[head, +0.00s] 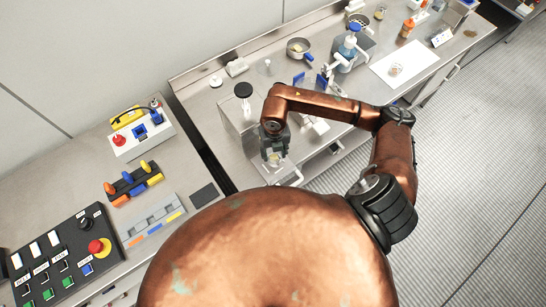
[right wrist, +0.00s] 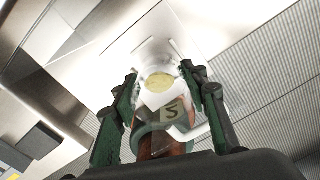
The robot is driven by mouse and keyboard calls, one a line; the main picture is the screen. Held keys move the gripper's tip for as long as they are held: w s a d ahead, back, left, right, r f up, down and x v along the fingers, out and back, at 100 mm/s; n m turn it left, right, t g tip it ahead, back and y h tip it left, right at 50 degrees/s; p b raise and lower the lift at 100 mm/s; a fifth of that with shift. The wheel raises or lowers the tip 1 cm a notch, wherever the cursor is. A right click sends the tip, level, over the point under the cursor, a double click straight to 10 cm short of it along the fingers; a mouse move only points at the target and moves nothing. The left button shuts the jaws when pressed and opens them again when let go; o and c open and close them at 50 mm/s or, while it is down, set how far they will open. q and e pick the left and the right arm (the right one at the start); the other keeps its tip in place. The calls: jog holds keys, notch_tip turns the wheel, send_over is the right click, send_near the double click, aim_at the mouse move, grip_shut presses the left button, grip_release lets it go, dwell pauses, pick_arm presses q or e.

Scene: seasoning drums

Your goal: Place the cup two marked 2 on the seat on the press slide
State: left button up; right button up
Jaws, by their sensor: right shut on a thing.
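My right gripper (head: 274,150) reaches down over the steel counter, next to a grey box with a black knob. In the right wrist view its two dark green fingers (right wrist: 165,90) are shut on a small cup (right wrist: 168,112). The cup bears a label with a dark 2, seen upside down, and a yellowish round patch shows at its far end. A pale white part (right wrist: 150,45) lies beyond the cup; I cannot tell whether they touch. In the head view the gripper mostly hides the cup. I cannot make out the slide's seat clearly. My left gripper is out of view.
The black knob (head: 243,90) stands close left of my right arm. A pot (head: 298,47), a blue-topped bottle (head: 347,46) and an orange bottle (head: 407,28) stand farther back. A button panel (head: 62,255) and colored levers (head: 134,182) are on the left counter, across a dark gap.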

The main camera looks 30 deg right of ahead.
aim_at(273, 157)
jog(key=f, duration=0.1)
jog(key=f+p, duration=0.1)
jog(key=f, duration=0.1)
jog(key=shift+w+a+f, duration=0.1)
jog(key=shift+a+f, duration=0.05)
jog(key=shift+a, duration=0.05)
jog(key=shift+f, duration=0.25)
jog(key=o, duration=1.1)
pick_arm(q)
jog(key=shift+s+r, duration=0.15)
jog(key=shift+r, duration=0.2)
pick_arm(e)
jog(key=shift+o, duration=0.2)
jog(key=shift+r, duration=0.3)
pick_arm(q)
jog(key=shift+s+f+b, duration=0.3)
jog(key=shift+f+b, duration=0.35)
jog(key=shift+b, duration=0.15)
pick_arm(e)
notch_tip(273, 157, up, 12)
jog(key=shift+f, duration=0.15)
